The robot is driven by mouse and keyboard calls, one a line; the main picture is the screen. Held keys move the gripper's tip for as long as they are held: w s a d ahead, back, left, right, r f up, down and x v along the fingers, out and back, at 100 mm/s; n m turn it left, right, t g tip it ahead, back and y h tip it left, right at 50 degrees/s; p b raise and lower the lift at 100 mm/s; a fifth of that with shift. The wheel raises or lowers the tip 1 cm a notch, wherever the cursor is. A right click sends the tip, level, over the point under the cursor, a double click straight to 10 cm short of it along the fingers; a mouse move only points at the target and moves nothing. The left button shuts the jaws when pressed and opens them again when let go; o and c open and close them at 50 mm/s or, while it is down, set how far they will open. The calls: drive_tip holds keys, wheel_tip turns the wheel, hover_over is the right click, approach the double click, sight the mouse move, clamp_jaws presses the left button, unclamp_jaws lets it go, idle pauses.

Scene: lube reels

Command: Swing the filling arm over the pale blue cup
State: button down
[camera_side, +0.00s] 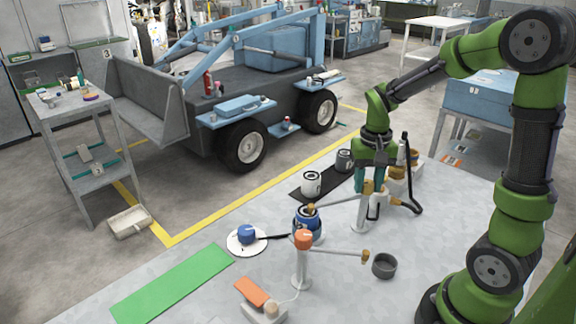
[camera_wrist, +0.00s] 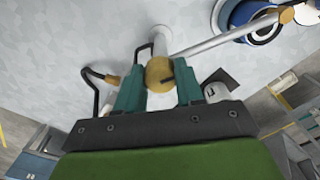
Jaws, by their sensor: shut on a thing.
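My gripper (camera_side: 370,187) has teal fingers and is shut on the yellow knob (camera_wrist: 159,74) of the filling arm. The filling arm (camera_wrist: 215,41) is a pale rod reaching from a white post to a brass tip (camera_wrist: 287,14). It also shows in the side view (camera_side: 338,202), its tip overlapping the blue cup's top. The round blue cup (camera_side: 308,232) has a dark inner ring; in the wrist view the cup (camera_wrist: 235,14) is cut by the top edge and the tip lies across its right part. The exact overlap from above is unclear.
An orange-topped post (camera_side: 302,240) in front has its own rod reaching a dark grey cup (camera_side: 384,267). A blue knob on a white disc (camera_side: 235,247) lies left of the blue cup. A green mat (camera_side: 172,285) lies front left.

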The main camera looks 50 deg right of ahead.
drive_tip(key=shift+r+m, duration=0.1)
drive_tip(key=shift+m, duration=0.8)
drive_tip(key=c, duration=0.7)
unclamp_jaws()
wheel_tip(320, 180, up, 17)
